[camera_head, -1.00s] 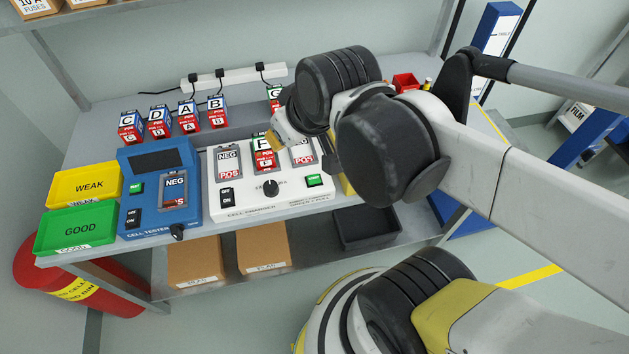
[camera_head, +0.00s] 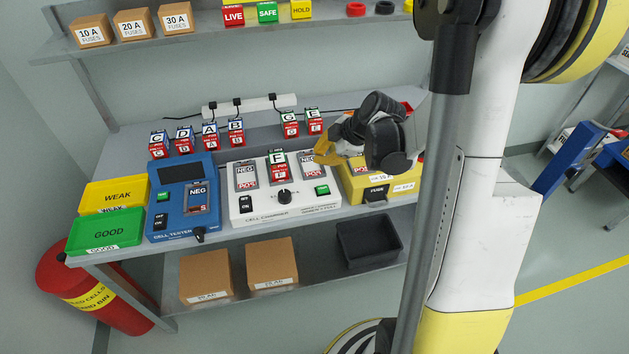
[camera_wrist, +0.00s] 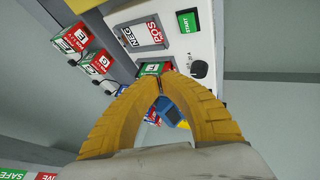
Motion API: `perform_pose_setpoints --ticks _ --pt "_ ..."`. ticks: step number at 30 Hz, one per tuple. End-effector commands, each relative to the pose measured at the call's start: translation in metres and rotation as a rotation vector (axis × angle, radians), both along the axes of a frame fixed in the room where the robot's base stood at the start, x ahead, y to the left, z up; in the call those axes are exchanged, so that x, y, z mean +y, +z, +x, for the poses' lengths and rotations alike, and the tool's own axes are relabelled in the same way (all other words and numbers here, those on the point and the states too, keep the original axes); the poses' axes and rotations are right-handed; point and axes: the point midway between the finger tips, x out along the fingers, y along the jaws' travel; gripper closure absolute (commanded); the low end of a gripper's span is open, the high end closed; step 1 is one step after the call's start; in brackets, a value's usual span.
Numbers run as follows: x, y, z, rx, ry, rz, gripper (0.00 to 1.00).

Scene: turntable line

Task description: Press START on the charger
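The charger (camera_head: 262,212) is a white box on the bench with NEG/POS bays, a dark knob (camera_head: 284,197) and an ON/OFF switch (camera_head: 246,204). Its green START button (camera_head: 322,190) is at the front right; it also shows in the wrist view (camera_wrist: 189,21). Cell F (camera_head: 279,168) stands in the charger's middle bay, and the outer bays look empty. My gripper (camera_head: 322,153) is above the charger's right rear part, behind the START button and apart from it. In the wrist view its yellow fingertips (camera_wrist: 159,80) meet with nothing visible between them.
The blue cell tester (camera_head: 183,222) stands left of the charger, beside the GOOD tray (camera_head: 105,232) and WEAK tray (camera_head: 114,194). A yellow box (camera_head: 385,185) is close on the right. Several lettered cells (camera_head: 210,137) stand behind. A shelf (camera_head: 150,45) hangs above.

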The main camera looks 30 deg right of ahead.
Motion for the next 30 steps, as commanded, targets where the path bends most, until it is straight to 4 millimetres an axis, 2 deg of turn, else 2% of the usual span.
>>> perform_pose_setpoints --ticks 17,23,30 --pt "-0.004 -0.008 0.002 -0.011 0.022 -0.009 1.0" --pt "-0.004 -0.025 0.002 -0.011 0.022 -0.009 1.0" --pt "-0.004 -0.059 0.002 -0.01 0.022 -0.009 1.0"
